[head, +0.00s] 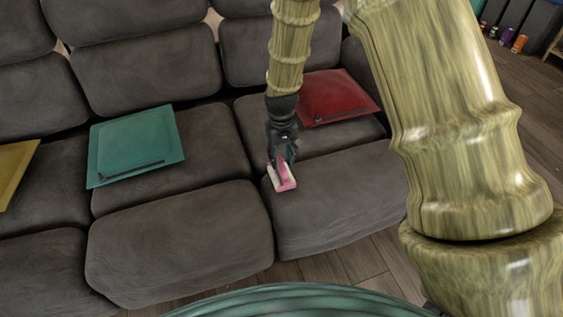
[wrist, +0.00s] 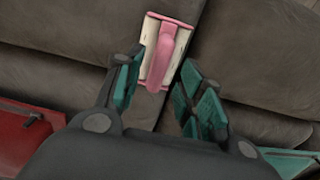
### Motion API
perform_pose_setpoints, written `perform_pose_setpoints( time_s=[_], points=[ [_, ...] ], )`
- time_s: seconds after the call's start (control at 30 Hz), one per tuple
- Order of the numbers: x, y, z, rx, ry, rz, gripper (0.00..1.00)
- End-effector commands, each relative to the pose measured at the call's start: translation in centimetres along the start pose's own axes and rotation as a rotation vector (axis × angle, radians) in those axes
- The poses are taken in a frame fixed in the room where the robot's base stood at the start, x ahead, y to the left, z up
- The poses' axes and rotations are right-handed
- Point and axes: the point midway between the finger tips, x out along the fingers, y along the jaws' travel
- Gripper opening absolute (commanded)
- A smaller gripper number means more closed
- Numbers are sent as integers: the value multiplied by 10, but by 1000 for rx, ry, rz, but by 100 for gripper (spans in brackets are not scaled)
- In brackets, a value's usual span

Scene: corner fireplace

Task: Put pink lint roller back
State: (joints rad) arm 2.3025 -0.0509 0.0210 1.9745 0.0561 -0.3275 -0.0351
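The pink lint roller (head: 283,180), pink and white, lies on the grey sofa seat at the seam between two cushions. In the wrist view the lint roller (wrist: 164,58) is just beyond my fingertips, its pink handle running lengthwise between them. My gripper (head: 281,158) is directly over it, pointing down at the seat. In the wrist view my gripper (wrist: 160,82) has its two green-padded fingers apart, one on each side of the handle's lower end, with gaps visible. Whether a finger touches the roller's edge is hard to tell.
A red cushion (head: 336,97) lies on the seat to the right behind my gripper, and a teal cushion (head: 135,146) to the left. A yellow cushion (head: 14,171) is at the far left. Wooden floor (head: 352,262) shows in front of the sofa (head: 180,240).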

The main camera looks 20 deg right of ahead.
Motion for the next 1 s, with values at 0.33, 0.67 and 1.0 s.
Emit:
perform_pose_setpoints(
  time_s=[0.33, 0.67, 1.0],
  points=[
    [-62, 0, 0, 0, 2, 0, 39],
    [-80, 0, 0, 0, 0, 0, 39],
    [-80, 0, 0, 0, 0, 0, 39]
  ],
)
